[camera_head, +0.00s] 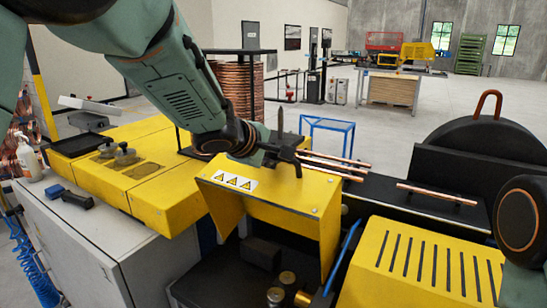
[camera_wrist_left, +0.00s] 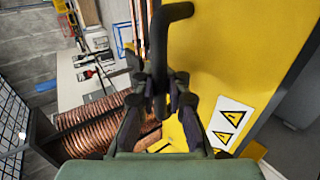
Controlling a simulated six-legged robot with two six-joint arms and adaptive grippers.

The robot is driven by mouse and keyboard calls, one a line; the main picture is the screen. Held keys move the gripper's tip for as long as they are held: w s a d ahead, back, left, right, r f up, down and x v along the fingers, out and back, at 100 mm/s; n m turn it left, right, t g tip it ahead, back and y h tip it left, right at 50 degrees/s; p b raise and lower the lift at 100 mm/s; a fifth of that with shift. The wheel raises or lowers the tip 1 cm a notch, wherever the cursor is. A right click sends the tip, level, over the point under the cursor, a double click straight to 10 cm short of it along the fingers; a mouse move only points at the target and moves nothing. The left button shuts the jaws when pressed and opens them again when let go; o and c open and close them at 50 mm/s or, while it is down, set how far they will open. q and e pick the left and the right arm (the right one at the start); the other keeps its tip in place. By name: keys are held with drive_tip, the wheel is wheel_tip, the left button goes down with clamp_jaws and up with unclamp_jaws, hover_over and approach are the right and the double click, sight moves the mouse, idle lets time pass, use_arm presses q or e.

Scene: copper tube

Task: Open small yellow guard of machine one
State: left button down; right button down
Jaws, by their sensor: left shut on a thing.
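The small yellow guard (camera_head: 270,206) with three warning triangles stands tilted up in the middle of the head view, with the dark machine interior showing beneath it. It also fills the right of the left wrist view (camera_wrist_left: 225,50). My left gripper (camera_head: 290,155) is at the guard's top edge. In the left wrist view its fingers (camera_wrist_left: 160,100) are closed around the guard's black bent handle (camera_wrist_left: 158,45). My right gripper is out of the picture; only part of my right arm shows at the far right.
A slotted yellow cover (camera_head: 425,262) stands to the right of the guard. Copper tubes (camera_head: 335,165) lie behind it. Yellow machine housing (camera_head: 145,170) is on the left. Copper coils (camera_head: 240,85) stand behind my left arm. Dark fittings sit in the opening below the guard.

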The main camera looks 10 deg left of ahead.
use_arm(q)
drive_tip(key=shift+r, duration=0.3)
drive_tip(key=c, duration=1.7)
unclamp_jaws()
drive_tip(key=o, duration=0.3)
drive_tip(key=shift+s, duration=0.4)
drive_tip(key=shift+w+f, duration=0.25)
drive_tip(key=v, duration=1.2)
drive_tip(key=shift+w+r, duration=0.1)
drive_tip(key=shift+r, duration=0.05)
